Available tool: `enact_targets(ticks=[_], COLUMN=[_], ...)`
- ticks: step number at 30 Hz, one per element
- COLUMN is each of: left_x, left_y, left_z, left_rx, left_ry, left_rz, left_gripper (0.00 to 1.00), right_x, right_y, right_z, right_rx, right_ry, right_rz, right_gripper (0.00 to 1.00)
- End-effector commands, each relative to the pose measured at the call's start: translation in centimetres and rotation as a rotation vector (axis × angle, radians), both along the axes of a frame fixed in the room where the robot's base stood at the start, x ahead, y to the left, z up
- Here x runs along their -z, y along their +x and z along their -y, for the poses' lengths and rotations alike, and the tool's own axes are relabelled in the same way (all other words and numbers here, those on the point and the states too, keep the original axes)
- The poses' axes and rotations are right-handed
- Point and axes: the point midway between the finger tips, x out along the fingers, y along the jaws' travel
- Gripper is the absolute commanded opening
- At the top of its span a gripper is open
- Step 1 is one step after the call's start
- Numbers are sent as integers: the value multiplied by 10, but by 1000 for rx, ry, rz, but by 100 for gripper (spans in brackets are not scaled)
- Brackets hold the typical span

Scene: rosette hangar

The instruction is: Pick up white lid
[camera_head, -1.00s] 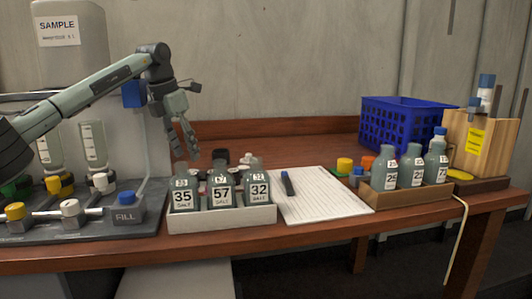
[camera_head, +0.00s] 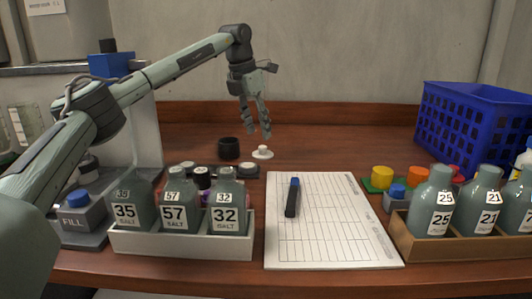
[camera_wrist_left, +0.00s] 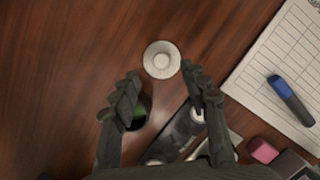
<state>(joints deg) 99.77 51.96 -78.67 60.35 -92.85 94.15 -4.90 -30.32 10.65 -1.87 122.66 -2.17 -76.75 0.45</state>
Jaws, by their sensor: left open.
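The white lid (camera_head: 262,153) is a small round disc with a raised knob. It lies on the wooden table behind the grey bottle tray. It also shows in the left wrist view as a white round lid (camera_wrist_left: 162,60), just beyond my fingertips and between their lines. My left gripper (camera_head: 257,135) points down above the table near the lid, open and empty. Its two spread fingers (camera_wrist_left: 157,82) show in the left wrist view. I cannot tell the exact height above the lid. My right gripper is not in view.
A black cap (camera_head: 229,148) stands just left of the lid. In front are a tray (camera_head: 182,244) of bottles 35, 57 and 32 and a paper sheet (camera_head: 330,245) with a marker (camera_head: 292,198). A blue crate (camera_head: 470,130) stands right. Table behind the sheet is clear.

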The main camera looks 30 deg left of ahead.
Motion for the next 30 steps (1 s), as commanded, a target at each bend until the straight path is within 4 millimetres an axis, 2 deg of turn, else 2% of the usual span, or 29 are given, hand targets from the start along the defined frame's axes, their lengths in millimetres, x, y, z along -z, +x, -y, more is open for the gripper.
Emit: enact_targets(ticks=[9, 19, 28, 30], left_x=[43, 50, 49, 49], left_y=[10, 12, 12, 12], left_z=[4, 5, 5, 5], left_rx=[1, 1, 1, 1], left_ry=[0, 0, 0, 0], left_rz=[-1, 2, 2, 2], left_gripper=[45, 44, 6, 6], right_x=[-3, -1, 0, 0], right_y=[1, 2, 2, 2], right_z=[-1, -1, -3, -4], right_rx=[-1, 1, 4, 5], right_ry=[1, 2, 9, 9], right_rz=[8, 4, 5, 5], right_gripper=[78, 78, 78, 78])
